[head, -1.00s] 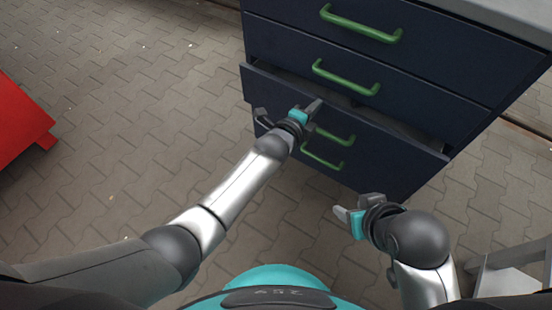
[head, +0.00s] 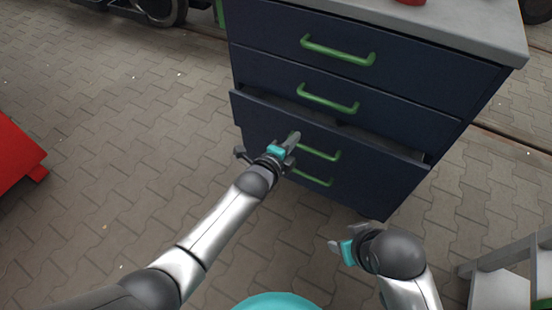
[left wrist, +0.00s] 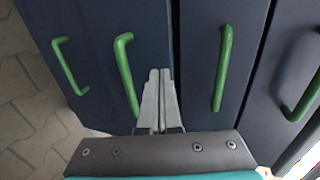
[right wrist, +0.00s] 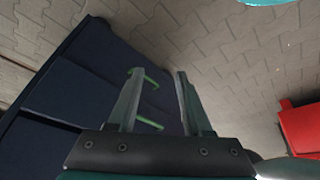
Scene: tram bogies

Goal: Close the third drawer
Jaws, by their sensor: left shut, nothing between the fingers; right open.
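The dark blue cabinet has several drawers with green handles. The third drawer (head: 375,165) from the top stands a little pulled out, with a dark gap along its top edge. Its handle (head: 318,150) also shows in the left wrist view (left wrist: 126,75). My left gripper (head: 293,138) is shut and empty, in front of the third drawer, just left of its handle. In the left wrist view its fingertips (left wrist: 160,72) lie between the third and second handles; I cannot tell whether they touch the front. My right gripper (head: 345,240) is open and empty, low in front of the cabinet.
The other drawers look shut. A red object (head: 20,155) stands at the left edge of the head view. A grey step-like frame (head: 505,285) is at the lower right. A red item (head: 410,2) is on the cabinet top. Paved floor left of the cabinet is clear.

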